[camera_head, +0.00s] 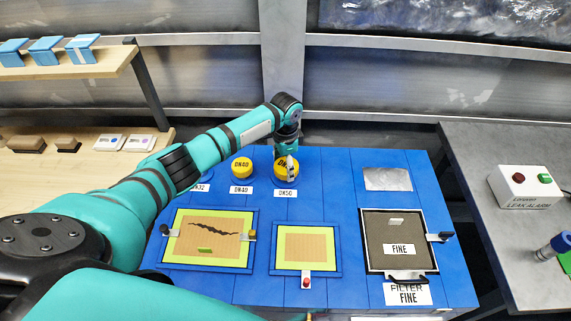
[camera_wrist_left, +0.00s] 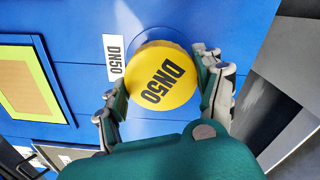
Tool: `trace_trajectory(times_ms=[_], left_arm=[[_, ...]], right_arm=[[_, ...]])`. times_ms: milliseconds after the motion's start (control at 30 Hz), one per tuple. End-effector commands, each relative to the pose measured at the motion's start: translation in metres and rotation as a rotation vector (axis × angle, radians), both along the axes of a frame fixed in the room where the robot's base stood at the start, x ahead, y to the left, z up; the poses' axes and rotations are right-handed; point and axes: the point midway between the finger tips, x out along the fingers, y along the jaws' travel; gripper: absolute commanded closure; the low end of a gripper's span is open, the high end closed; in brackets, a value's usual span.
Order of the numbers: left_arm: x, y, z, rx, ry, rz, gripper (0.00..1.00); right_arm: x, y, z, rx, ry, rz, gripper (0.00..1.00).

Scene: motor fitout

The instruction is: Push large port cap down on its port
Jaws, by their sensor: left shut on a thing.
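The large yellow port cap marked DN50 (camera_head: 284,168) sits at the DN50 label (camera_head: 285,193) near the back of the blue panel. It also shows in the left wrist view (camera_wrist_left: 160,76), where it looks round and flat-topped. My left gripper (camera_head: 290,165) reaches down to the cap from the back. In the wrist view my left gripper (camera_wrist_left: 165,88) has one finger on each side of the cap and is shut on it. The port under the cap is mostly hidden, so I cannot tell how deep the cap sits. My right gripper is not in view.
A smaller yellow DN40 cap (camera_head: 242,168) stands left of the DN50 cap. The blue panel (camera_head: 335,200) also bears framed hatches and a FINE filter (camera_head: 399,235). A grey bench (camera_head: 480,200) with an alarm box (camera_head: 525,186) is at right; wooden shelves (camera_head: 70,150) are at left.

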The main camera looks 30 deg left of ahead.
Motion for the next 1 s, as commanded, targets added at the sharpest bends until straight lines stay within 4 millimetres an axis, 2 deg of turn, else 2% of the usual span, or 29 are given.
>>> trace_trajectory(times_ms=[700, 733, 900, 1000], left_arm=[[-0.0002, -0.0002, -0.0041, 0.0, 0.0, 0.0, 0.48], [-0.0002, -0.0002, -0.0041, 0.001, 0.001, 0.0, 0.29], [-0.0001, -0.0001, -0.004, 0.0, 0.0, 0.0, 0.06], [-0.0001, -0.0002, -0.0039, 0.0, 0.0, 0.0, 0.04]], right_arm=[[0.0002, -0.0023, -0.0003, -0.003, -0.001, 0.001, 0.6], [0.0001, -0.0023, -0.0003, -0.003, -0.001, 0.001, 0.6], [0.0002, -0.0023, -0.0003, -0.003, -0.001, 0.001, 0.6], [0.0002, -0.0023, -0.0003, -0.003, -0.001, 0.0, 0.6]])
